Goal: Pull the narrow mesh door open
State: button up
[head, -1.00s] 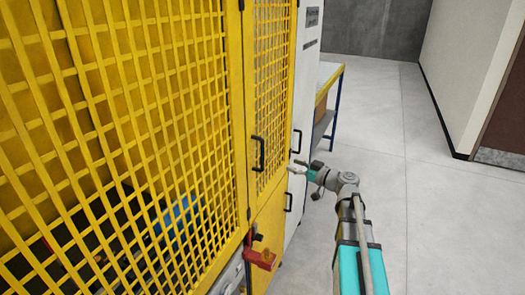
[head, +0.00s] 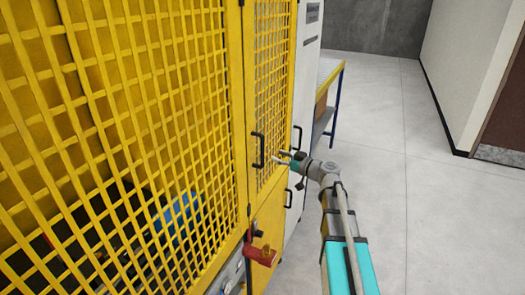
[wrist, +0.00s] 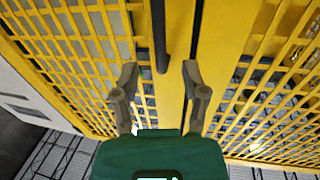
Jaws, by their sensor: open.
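The narrow yellow mesh door (head: 271,85) stands in its frame beside the wide mesh panel, and it looks shut. Its black upright bar handle (head: 258,150) is on the door's left edge. My gripper (head: 279,157) is open and empty, just right of the handle in the head view. In the wrist view the handle (wrist: 161,38) lies beyond the fingertips, roughly in line with the gap between the fingers of my gripper (wrist: 160,72). The fingers look apart from the handle. The narrow door's mesh (wrist: 82,50) fills the left of the wrist view.
The wide yellow mesh panel (head: 130,110) encloses dark and blue equipment. A red item (head: 261,254) juts out low on the frame. A white cabinet (head: 306,60) with black handles stands just beyond the door. A blue-legged table (head: 336,100) stands behind it. The floor (head: 430,200) at right is clear.

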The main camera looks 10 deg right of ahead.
send_over(263, 166)
jog(key=shift+w, duration=0.4)
jog(key=shift+c, duration=0.2)
grip_shut()
